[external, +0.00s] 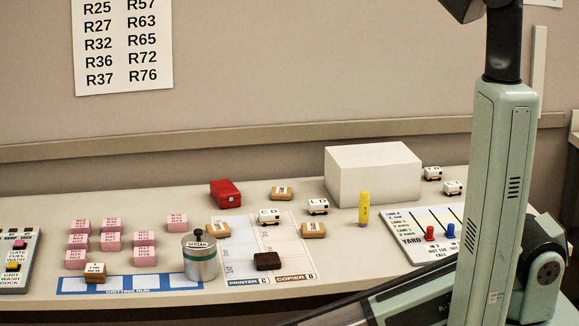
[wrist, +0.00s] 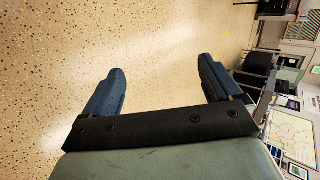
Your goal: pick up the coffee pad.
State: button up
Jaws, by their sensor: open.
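A small dark brown block (external: 267,261), the one thing here that looks like a coffee-coloured pad, lies flat on the printer and copier sheet (external: 240,283), near the line between its two halves. No label on it can be read. My gripper (wrist: 162,82) shows only in the wrist view, with its two blue fingers wide apart and nothing between them. It faces speckled floor, away from the desk things. In the external view my arm stands at the right and its gripper is out of the picture.
A metal canister (external: 200,260) stands left of the brown block. Tan labelled blocks (external: 313,230), white toy vehicles (external: 269,216) and a yellow marker (external: 364,208) stand behind or right of it. Pink blocks (external: 144,257) lie left. A white box (external: 373,174) stands at the back.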

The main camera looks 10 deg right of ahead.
jog(key=s+r+n+g, duration=0.1)
jog(key=s+r+n, duration=0.1)
jog(key=s+r, duration=0.55)
jog(key=w+d+r+m+t+y, duration=0.2)
jog(key=w+r+m, duration=0.35)
jog(key=w, duration=0.85)
jog(key=w+d+r+m+t+y, duration=0.1)
jog(key=w+r+m+y, duration=0.15)
jog(key=w+r, duration=0.95)
jog(key=w+d+r+m+t+y, duration=0.2)
jog(key=w+r+m, duration=0.25)
jog(key=w, duration=1.25)
jog(key=w+d+r+m+t, duration=0.1)
jog(key=w+d+r+m, duration=0.1)
jog(key=w+d+r, duration=0.3)
jog(key=w+d+m+t, duration=0.1)
jog(key=w+d+m, duration=0.2)
jog(key=w, duration=0.4)
jog(key=w+d+f+n+t+h, duration=0.1)
jog(key=w+d+n+t+h, duration=0.15)
jog(key=w, duration=0.65)
jog(key=w+d+f+n+t+h, duration=0.1)
jog(key=w+d+n+t, duration=0.25)
jog(key=w, duration=0.65)
notch_tip(320, 180, up, 4)
jog(key=n+g+h, duration=0.1)
jog(key=n+g, duration=0.1)
jog(key=n, duration=0.6)
send_over(267, 257)
jog(key=shift+f, duration=6.7)
